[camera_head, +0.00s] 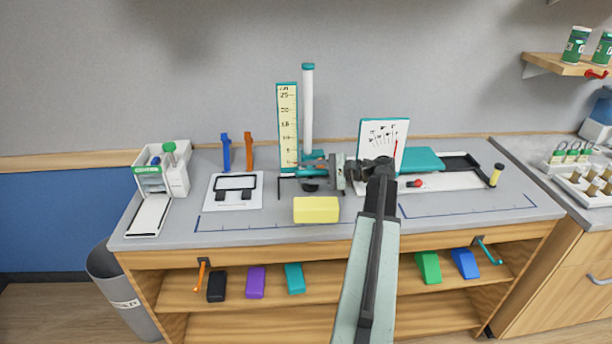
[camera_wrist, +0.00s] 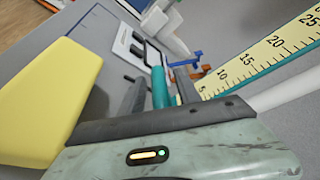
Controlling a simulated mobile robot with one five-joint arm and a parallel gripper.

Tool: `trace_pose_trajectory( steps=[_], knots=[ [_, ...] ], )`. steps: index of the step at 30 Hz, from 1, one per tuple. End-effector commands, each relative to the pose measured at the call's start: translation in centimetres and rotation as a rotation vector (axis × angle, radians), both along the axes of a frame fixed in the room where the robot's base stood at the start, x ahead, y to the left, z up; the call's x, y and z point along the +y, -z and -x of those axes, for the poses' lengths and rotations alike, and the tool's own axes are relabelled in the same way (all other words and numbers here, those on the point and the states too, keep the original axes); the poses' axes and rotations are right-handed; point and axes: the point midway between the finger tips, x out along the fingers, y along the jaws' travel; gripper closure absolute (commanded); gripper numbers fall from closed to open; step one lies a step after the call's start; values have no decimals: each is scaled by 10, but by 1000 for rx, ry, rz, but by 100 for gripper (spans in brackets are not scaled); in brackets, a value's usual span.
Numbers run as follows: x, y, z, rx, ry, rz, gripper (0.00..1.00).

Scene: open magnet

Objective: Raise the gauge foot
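The height gauge stands at the middle back of the bench, with a yellow scale (camera_head: 287,125) in a teal frame and a white post (camera_head: 308,105) with a teal cap. Its teal carriage part (camera_head: 313,155) sits low, near the bottom of the scale; the foot beneath is partly hidden by my gripper. My gripper (camera_head: 318,174) reaches in from the right at that low height. In the wrist view my gripper (camera_wrist: 158,88) has its two dark fingers apart, with a teal bar (camera_wrist: 160,88) between them. Gaps show beside the bar; I cannot tell whether either finger touches it.
A yellow block (camera_head: 316,210) lies just in front of the gauge and looms at left in the wrist view (camera_wrist: 45,100). A white dial board (camera_head: 383,140) stands to the right. Blue (camera_head: 226,152) and orange (camera_head: 249,150) uprights stand to the left. Bench front is mostly clear.

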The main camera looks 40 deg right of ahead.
Motion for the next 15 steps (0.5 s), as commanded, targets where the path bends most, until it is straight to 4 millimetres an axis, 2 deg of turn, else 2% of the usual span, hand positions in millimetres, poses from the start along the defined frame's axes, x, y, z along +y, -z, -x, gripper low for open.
trace_pose_trajectory(
  steps=[3,10,14,15],
  knots=[
    [4,2,-6,0,1,0,60],
    [4,2,-7,0,1,0,60],
    [4,2,-7,0,1,0,97],
    [4,2,-7,0,1,0,100]
  ],
)
